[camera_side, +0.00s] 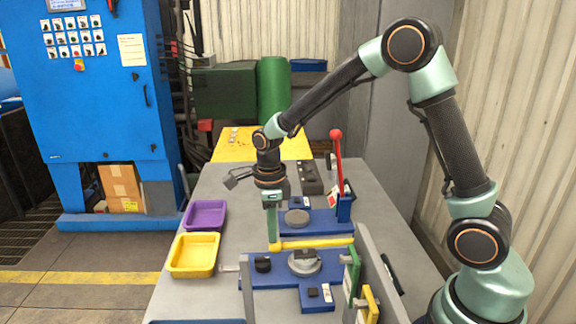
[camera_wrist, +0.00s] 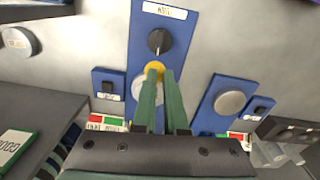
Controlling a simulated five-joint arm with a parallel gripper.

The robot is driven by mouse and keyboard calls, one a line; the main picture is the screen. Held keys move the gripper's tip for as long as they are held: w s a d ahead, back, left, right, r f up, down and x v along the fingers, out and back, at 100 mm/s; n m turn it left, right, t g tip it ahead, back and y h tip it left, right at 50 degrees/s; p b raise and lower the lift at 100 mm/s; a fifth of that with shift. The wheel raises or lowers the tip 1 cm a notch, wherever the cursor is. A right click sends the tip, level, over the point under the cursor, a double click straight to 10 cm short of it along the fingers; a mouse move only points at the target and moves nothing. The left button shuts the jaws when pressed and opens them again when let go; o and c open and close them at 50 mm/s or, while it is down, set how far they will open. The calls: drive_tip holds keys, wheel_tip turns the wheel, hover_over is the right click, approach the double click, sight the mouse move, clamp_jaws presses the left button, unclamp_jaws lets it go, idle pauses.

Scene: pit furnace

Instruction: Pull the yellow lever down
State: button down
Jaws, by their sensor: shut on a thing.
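The yellow lever (camera_side: 315,243) is a bar lying about level in the side view, its left end at my gripper and its right end by the grey upright plates. My gripper (camera_side: 273,240) points straight down, with its pale green fingers closed on the lever's left end. In the wrist view the two green fingers (camera_wrist: 159,75) come together on a yellow round end (camera_wrist: 154,66). The fingers hide part of the lever there, and its bar does not show in that view.
A red lever (camera_side: 338,160) stands upright on a blue base behind. Blue panels with knobs and grey discs (camera_side: 304,262) lie below. Grey plates (camera_side: 374,265) rise at front right. Purple (camera_side: 205,215) and yellow (camera_side: 194,255) trays sit left.

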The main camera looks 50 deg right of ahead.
drive_tip(key=shift+s+a+f, duration=0.1)
drive_tip(key=shift+a+f, duration=0.05)
drive_tip(key=shift+f, duration=0.3)
drive_tip(key=shift+s+a+f, duration=0.1)
drive_tip(key=shift+a+f, duration=0.05)
drive_tip(key=shift+f, duration=0.3)
drive_tip(key=r, duration=0.1)
drive_tip(key=d+r, duration=0.1)
drive_tip(key=r, duration=0.3)
drive_tip(key=shift+s+d+r, duration=0.1)
drive_tip(key=shift+s+d, duration=0.1)
drive_tip(key=shift+d, duration=0.2)
drive_tip(key=w+a+r, duration=0.2)
drive_tip(key=w+a, duration=0.4)
drive_tip(key=shift+a+r, duration=0.15)
drive_tip(key=shift+a, duration=0.1)
drive_tip(key=shift+w, duration=0.1)
